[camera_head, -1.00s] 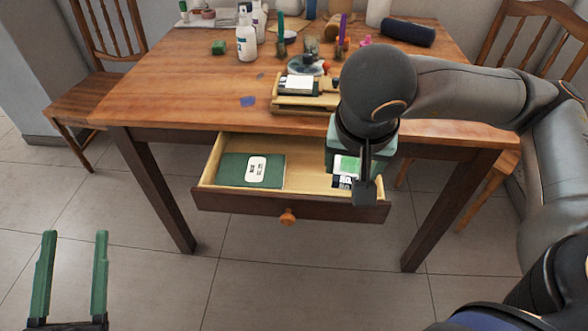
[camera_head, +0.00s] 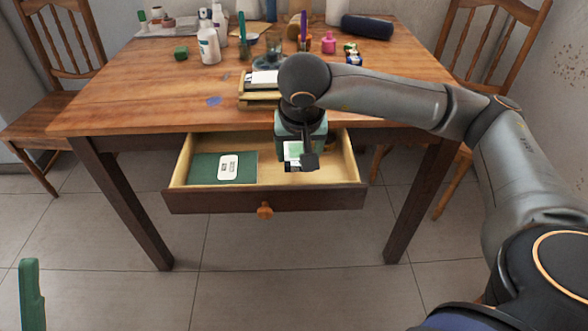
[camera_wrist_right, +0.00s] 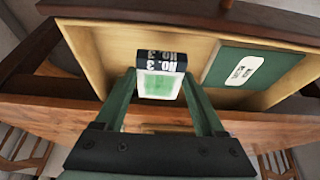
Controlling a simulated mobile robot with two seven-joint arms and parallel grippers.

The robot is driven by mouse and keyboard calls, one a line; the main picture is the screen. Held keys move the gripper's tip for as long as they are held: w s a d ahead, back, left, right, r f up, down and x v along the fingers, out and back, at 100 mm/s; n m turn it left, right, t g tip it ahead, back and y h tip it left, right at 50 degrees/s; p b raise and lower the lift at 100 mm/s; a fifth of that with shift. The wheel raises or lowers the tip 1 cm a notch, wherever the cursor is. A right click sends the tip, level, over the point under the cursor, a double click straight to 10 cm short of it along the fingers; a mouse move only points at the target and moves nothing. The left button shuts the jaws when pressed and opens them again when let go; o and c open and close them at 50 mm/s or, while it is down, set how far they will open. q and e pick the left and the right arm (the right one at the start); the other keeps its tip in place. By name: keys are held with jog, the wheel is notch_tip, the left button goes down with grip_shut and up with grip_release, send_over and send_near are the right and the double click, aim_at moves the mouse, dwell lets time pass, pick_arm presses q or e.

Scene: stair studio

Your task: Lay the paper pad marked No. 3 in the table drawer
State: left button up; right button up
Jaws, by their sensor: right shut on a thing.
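The pad marked No. 3 (camera_wrist_right: 158,84) has a white and green face and a black edge with the label. My right gripper (camera_wrist_right: 162,92) is shut on it, with a green finger on each side. In the head view the pad (camera_head: 292,151) shows partly below my wrist, over the right half of the open drawer (camera_head: 275,200). I cannot tell whether it touches the drawer floor. A green pad or book (camera_head: 205,167) with a white label lies in the drawer's left part. One finger of my left gripper (camera_head: 32,295) shows at lower left, apart from any other finger.
The wooden table (camera_head: 150,90) holds a small tray (camera_head: 258,97), a white bottle (camera_head: 208,45), a green block (camera_head: 181,53), a pink bottle (camera_head: 328,43) and a dark roll (camera_head: 367,26). Chairs stand on both sides. Bare drawer floor lies between the green item and my right gripper.

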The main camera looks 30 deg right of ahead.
aim_at(295, 153)
jog(key=shift+w+d+f+b, duration=0.2)
jog(key=shift+w+f+b, duration=0.1)
jog(key=shift+w+f, duration=0.85)
notch_tip(295, 153, down, 3)
jog(key=shift+b, duration=0.6)
jog(key=shift+f, duration=0.25)
jog(key=shift+r, duration=0.1)
jog(key=shift+f, duration=0.2)
jog(key=o, duration=1.3)
jog(key=shift+o, duration=0.2)
